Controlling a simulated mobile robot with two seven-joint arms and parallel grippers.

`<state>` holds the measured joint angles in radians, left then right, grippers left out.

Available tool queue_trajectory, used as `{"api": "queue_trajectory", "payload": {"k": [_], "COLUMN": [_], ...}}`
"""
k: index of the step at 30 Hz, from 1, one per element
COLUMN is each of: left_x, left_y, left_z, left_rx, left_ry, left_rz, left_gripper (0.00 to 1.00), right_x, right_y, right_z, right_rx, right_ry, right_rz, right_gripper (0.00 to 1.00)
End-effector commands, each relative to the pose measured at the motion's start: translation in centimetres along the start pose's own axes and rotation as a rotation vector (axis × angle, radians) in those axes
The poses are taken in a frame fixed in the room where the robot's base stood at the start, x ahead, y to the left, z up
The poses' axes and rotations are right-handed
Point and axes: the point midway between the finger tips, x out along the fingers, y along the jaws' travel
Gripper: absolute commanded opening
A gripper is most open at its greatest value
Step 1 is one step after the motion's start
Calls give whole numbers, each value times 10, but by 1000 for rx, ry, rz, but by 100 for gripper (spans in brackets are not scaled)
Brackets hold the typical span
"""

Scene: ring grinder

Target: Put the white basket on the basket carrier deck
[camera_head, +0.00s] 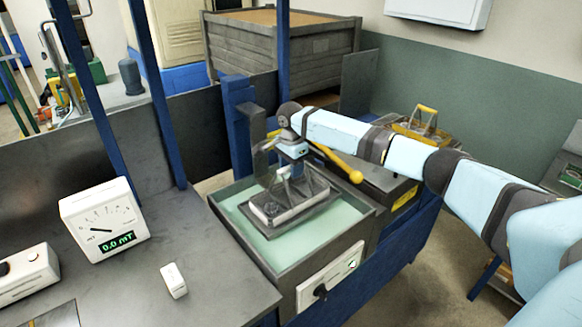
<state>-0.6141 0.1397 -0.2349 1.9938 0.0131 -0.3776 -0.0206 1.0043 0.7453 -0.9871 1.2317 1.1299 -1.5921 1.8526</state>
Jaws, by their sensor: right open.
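My right gripper (288,176) reaches in from the right and points down over the green-lined tank. It is open. Directly below it is a pale grey-white basket (287,206) with an upright handle. The basket sits on a dark, flat tray-like plate (318,207) in the tank. The fingertips are close to the handle; I cannot tell whether they touch it. Whether this plate is the basket carrier deck is not clear from this view. My left gripper is not in view.
The tank rim (333,242) surrounds the basket. A yellow lever (340,164) extends beside my right wrist. Behind my arm stands a yellow-handled carrier (426,109). A meter reading 0.0 mT (105,221) and a small white block (174,280) stand on the left bench. Blue posts rise behind.

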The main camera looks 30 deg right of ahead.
Motion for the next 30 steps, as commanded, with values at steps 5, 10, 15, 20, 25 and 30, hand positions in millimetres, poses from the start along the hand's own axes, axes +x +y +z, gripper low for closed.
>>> {"api": "queue_trajectory", "payload": {"k": [5,10,15,20,25,30], "left_x": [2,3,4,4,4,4], "left_y": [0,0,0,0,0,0], "left_z": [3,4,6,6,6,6], "left_rx": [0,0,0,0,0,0], "left_ry": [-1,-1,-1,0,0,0], "left_rz": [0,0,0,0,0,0], "left_gripper": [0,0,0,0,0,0], "right_x": [-17,-53,-88,-111,-122,-122], "right_y": [-1,-1,-1,-1,0,0], "right_z": [0,0,0,0,0,0], "right_rx": [0,-1,0,0,0,0], "right_ry": [-1,-1,-1,-1,0,0], "right_rz": [-3,-4,-3,-2,-1,0], "right_gripper": [44,44,44,44,44,44]}}
